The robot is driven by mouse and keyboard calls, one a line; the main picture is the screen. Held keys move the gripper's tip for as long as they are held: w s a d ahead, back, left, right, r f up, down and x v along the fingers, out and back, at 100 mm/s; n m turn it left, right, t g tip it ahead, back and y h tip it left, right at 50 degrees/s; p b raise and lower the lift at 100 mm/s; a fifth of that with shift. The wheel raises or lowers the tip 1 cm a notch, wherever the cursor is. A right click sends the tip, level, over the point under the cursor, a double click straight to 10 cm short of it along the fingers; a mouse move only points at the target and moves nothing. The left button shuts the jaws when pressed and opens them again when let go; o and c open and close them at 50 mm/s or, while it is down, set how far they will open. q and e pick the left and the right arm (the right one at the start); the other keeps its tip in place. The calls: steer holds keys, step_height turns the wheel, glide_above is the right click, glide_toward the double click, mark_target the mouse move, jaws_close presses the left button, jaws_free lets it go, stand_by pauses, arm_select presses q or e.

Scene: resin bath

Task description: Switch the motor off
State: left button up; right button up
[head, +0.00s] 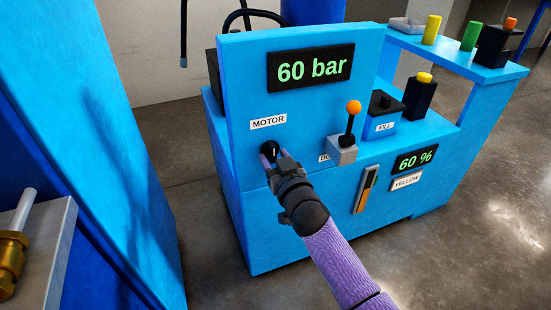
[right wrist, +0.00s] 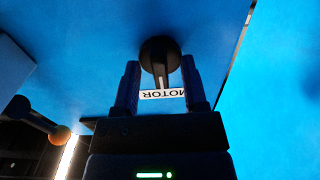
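The motor switch is a round black rotary knob (head: 275,149) on the blue panel, just below the white MOTOR label (head: 268,122). In the head view its pale mark looks roughly upright, and my gripper partly hides it. In the right wrist view the knob (right wrist: 159,52) has a raised bar pointing toward the MOTOR label (right wrist: 163,93), which appears upside down. My right gripper (head: 271,159) is at the knob. In the right wrist view its two fingers (right wrist: 160,80) stand apart, one on each side of the bar, with gaps visible. My left gripper is not in view.
Right of the knob are an orange-tipped lever (head: 351,122), a FILL box (head: 383,110) and a black box with a yellow button (head: 420,92). The pressure display (head: 311,69) reads 60 bar, the level display (head: 415,159) 60 %. A blue column (head: 110,150) stands at left.

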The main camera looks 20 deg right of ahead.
arm_select(q)
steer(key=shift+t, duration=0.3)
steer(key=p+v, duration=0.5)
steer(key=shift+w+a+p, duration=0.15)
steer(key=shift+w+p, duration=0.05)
steer(key=shift+p, duration=0.1)
arm_select(e)
steer(key=s, duration=1)
steer(key=shift+d, duration=0.2)
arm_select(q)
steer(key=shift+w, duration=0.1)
